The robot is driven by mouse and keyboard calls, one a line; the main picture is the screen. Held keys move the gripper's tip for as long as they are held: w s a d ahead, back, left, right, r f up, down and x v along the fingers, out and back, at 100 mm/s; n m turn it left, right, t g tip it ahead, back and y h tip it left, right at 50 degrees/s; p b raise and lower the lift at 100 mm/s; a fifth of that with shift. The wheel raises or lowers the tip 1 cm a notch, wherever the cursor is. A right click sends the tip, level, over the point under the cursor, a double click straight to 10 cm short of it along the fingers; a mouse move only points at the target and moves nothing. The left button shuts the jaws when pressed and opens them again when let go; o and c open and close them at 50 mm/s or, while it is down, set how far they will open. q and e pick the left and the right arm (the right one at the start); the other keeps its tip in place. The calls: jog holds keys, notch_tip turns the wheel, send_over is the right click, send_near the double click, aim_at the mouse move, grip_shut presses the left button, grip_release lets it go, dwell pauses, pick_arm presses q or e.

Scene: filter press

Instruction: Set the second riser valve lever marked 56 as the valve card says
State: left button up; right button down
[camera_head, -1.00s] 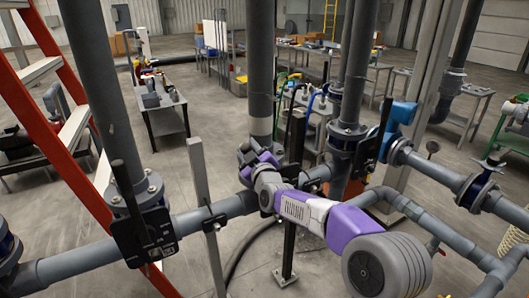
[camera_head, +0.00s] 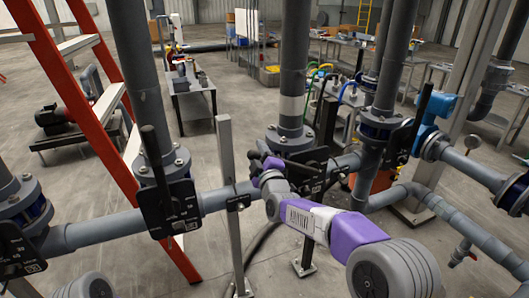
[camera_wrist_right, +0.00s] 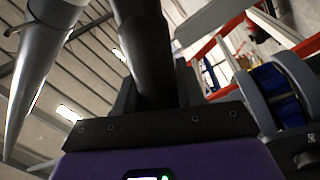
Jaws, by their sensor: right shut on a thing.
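Grey risers with black valve plates stand along a horizontal grey pipe. My right gripper (camera_head: 262,168) is at the left of the valve plate (camera_head: 312,172) under the middle riser (camera_head: 293,60). In the right wrist view its jaws are shut on a thick dark bar (camera_wrist_right: 150,60), which looks like a lever handle. The number 56 is too small to read, and no readable valve card shows. To the left, another valve has an upright black lever (camera_head: 155,152); on the right, one has a slightly tilted black lever (camera_head: 420,112). My left gripper is out of view.
A red ladder (camera_head: 85,60) stands behind the left valves. A grey post (camera_head: 228,180) rises just left of my right gripper. Workbenches (camera_head: 190,100) stand farther back on open floor.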

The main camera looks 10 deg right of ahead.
jog(key=shift+f, duration=0.1)
jog(key=c, duration=0.8)
grip_release()
jog(key=shift+b+v, duration=0.35)
jog(key=shift+v, duration=3.4)
jog(key=s+f+m+g, duration=0.3)
jog(key=f, duration=0.9)
jog(key=s+d+f+m+g, duration=0.1)
jog(key=s+f+m+g, duration=0.2)
jog(key=f, duration=0.8)
jog(key=s+f+m+g, duration=0.2)
jog(key=f+g, duration=0.2)
jog(key=f, duration=0.8)
jog(key=s+f+m+g, duration=0.3)
jog(key=s+f, duration=0.2)
jog(key=s, duration=0.3)
jog(key=s+a+f+m+g, duration=0.1)
jog(key=s+f+m+g, duration=0.1)
jog(key=s+f, duration=0.4)
jog(key=s+f+m+g+y, duration=0.1)
jog(key=s+f+m+g, duration=0.2)
jog(key=s, duration=0.9)
jog(key=shift+s+a+f+m+g, duration=0.15)
jog(key=shift+a+f+g, duration=0.1)
jog(key=shift+f, duration=0.4)
jog(key=shift+w+a+f+m+g, duration=0.15)
jog(key=shift+f+g, duration=0.1)
jog(key=shift+f, duration=0.35)
